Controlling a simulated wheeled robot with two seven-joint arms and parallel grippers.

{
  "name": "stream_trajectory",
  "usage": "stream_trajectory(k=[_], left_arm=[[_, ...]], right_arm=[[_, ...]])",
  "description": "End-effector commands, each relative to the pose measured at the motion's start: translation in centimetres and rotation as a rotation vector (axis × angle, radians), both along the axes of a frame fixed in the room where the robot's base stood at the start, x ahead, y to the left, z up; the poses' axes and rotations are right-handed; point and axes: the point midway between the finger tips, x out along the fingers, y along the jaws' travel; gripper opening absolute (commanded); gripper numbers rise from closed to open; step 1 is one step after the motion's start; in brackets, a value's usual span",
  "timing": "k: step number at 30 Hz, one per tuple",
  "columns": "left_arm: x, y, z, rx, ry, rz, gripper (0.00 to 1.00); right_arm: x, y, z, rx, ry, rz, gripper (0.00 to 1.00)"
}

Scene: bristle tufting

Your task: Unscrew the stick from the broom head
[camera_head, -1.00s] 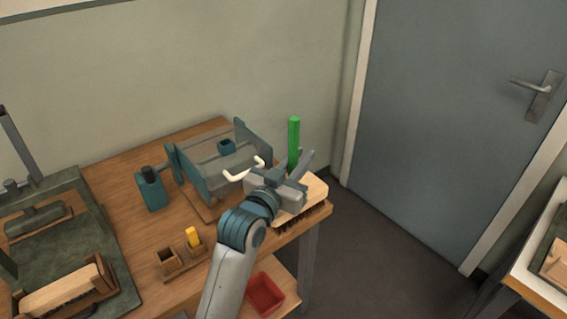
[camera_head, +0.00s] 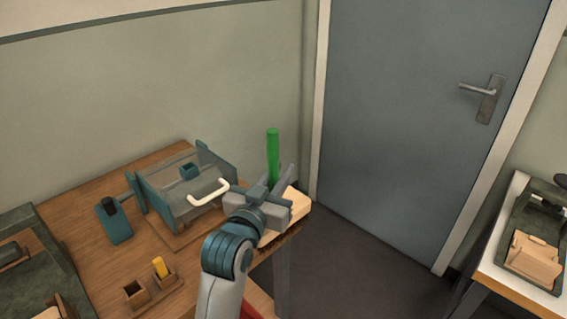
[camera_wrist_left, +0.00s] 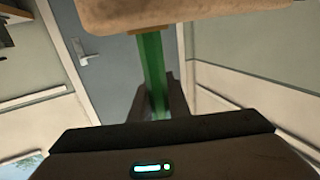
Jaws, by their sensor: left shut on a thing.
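The green stick (camera_head: 273,152) stands upright above the pale wooden broom head (camera_head: 288,218), near the right edge of the workbench. My left gripper (camera_head: 277,188) reaches in from below and is shut on the green stick just above the head. The gripper hides the lower end of the stick in the head view. In the left wrist view the stick (camera_wrist_left: 153,68) runs between the fingers (camera_wrist_left: 157,101) to the broom head (camera_wrist_left: 180,13) at the top edge. Whether the thread is loose cannot be seen. My right gripper is not in view.
On the wooden bench (camera_head: 80,232), a teal machine with a white handle (camera_head: 209,192) stands left of the gripper. A teal block (camera_head: 113,222) and a small holder with a yellow piece (camera_head: 159,267) are nearby. A grey door (camera_head: 420,130) is behind; another table (camera_head: 530,283) is at right.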

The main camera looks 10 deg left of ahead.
Motion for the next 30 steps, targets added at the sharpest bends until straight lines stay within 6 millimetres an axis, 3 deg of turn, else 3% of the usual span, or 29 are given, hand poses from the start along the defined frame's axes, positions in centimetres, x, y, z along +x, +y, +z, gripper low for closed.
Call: stream_trajectory(k=[8,18,24,30], left_arm=[[-1.2,2.1,-1.5,-0.011,0.002,0.041,0.0],[-5.8,9.0,-5.7,-0.019,0.005,0.178,0.0],[-8.6,12.2,-7.2,-0.008,0.001,0.243,0.0],[-9.7,13.4,-7.6,0.0,-0.001,0.268,0.0]], right_arm=[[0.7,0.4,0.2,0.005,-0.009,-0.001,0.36],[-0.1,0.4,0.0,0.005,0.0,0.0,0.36],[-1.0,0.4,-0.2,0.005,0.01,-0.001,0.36],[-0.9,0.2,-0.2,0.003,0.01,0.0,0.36]])
